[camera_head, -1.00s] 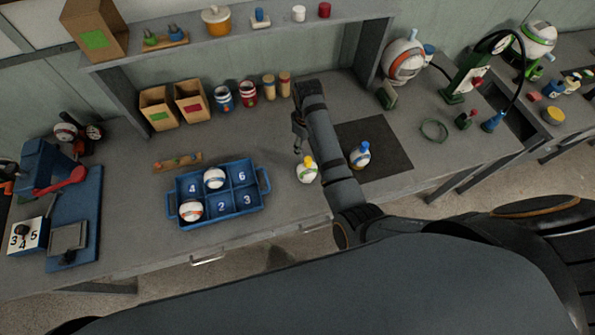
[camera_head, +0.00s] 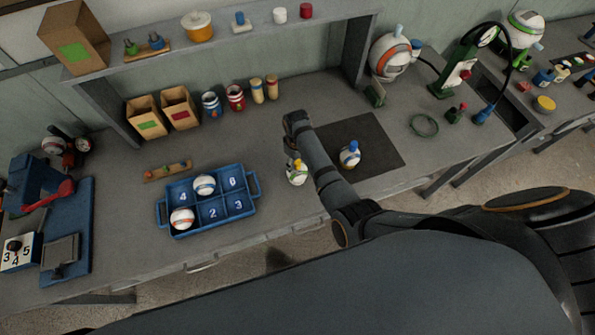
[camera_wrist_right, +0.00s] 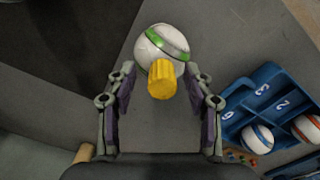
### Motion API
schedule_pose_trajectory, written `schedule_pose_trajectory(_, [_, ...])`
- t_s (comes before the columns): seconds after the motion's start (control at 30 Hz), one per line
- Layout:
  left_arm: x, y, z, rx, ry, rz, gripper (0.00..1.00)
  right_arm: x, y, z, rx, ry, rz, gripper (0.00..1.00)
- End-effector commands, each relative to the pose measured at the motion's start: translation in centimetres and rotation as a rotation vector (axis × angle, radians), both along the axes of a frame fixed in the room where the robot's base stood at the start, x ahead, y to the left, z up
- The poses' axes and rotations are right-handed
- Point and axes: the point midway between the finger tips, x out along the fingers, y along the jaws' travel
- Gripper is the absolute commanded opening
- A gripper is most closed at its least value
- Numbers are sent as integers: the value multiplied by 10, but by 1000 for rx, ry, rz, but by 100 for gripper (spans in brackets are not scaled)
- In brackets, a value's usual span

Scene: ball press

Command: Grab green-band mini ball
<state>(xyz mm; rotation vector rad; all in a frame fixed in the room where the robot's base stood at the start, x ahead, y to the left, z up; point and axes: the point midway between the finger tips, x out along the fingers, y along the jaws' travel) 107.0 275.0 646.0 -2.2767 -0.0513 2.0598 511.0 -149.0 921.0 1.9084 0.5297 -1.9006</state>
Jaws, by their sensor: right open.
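The green-band mini ball (camera_head: 297,175) is white with a green band and a yellow cap. It stands on the grey workbench, right of the blue tray. In the right wrist view the ball (camera_wrist_right: 160,42) lies just beyond the fingertips, and its yellow cap (camera_wrist_right: 162,80) points back between the fingers. My right gripper (camera_wrist_right: 160,85) is open and empty, with one finger on each side of the cap. In the head view my right gripper (camera_head: 291,148) is right by the ball, partly hidden by its own arm. My left gripper is not in view.
The blue tray (camera_head: 162,216) with numbered compartments holds an orange-band ball (camera_head: 182,219) and a blue-band ball (camera_head: 204,185). A blue-capped ball (camera_head: 349,157) stands on the dark mat (camera_head: 380,140), beside my right arm. A press (camera_head: 40,185) stands at the left.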

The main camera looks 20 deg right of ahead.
Motion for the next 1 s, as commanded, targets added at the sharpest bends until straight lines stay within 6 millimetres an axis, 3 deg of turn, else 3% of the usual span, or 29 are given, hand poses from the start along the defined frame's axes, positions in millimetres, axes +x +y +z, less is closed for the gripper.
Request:
schedule_pose_trajectory(0.07, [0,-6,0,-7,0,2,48,0,0,0,1,1,0,48])
schedule_pose_trajectory(0.4, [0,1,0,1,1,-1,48,0,0,0,0,1,0,2])
schedule_pose_trajectory(1.0, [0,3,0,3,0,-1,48,7,0,9,0,0,-1,0])
